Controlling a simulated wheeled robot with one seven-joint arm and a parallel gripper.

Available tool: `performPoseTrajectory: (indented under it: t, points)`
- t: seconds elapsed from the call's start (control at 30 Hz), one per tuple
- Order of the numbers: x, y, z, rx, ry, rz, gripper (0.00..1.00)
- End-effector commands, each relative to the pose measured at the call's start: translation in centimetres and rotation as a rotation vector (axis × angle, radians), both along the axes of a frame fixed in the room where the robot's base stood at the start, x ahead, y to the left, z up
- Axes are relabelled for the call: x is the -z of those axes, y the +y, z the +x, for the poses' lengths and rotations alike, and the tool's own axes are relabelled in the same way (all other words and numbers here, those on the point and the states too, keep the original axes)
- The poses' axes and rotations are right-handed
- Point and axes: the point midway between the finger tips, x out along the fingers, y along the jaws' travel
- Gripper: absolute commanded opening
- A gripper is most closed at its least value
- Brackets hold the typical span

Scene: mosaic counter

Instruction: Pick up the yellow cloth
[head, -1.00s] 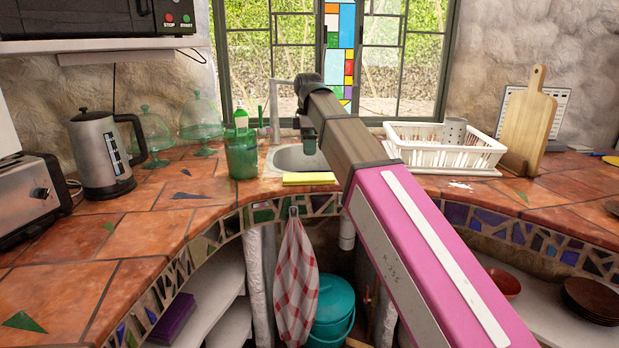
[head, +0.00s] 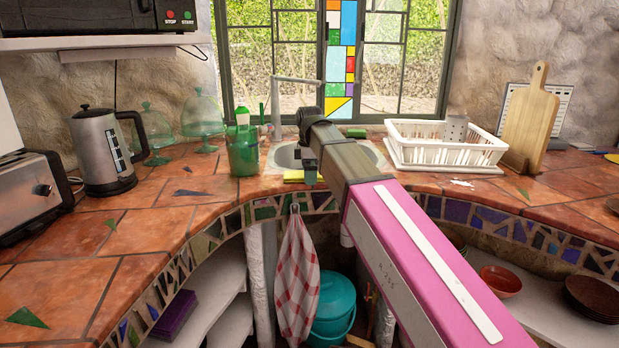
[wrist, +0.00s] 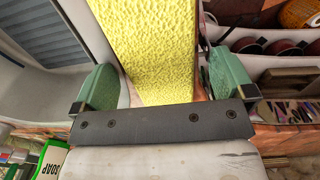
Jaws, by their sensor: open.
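The yellow cloth (head: 292,176) lies at the front edge of the sink, on the counter. In the head view my gripper (head: 310,172) is low over it and hides part of it. In the wrist view the cloth (wrist: 155,45) is a broad textured yellow strip between the two green fingers of my gripper (wrist: 163,82). The fingers stand apart, one on each side of the cloth, with a gap visible at the left finger. Whether the right finger touches the cloth cannot be told.
A green container (head: 243,158) stands left of the sink (head: 286,157). A white dish rack (head: 447,148) and a cutting board (head: 530,118) are to the right. A checkered towel (head: 297,270) hangs below the counter edge.

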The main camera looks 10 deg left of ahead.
Motion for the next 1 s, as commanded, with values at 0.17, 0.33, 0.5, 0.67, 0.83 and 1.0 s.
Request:
performPoseTrajectory:
  t: [0.17,0.33,0.5,0.67,0.83,1.0]
  points:
    - [0.0,0.0,0.0,0.000,0.000,0.000,1.00]
    - [0.0,0.0,0.0,0.000,0.000,0.000,0.46]
    - [0.0,0.0,0.0,0.000,0.000,0.000,0.46]
    - [-0.1,0.0,0.0,0.000,0.000,0.000,0.46]
    - [-0.9,0.0,0.1,0.000,-0.001,0.000,0.46]
    - [-2.9,0.1,0.1,0.000,-0.002,0.001,0.46]
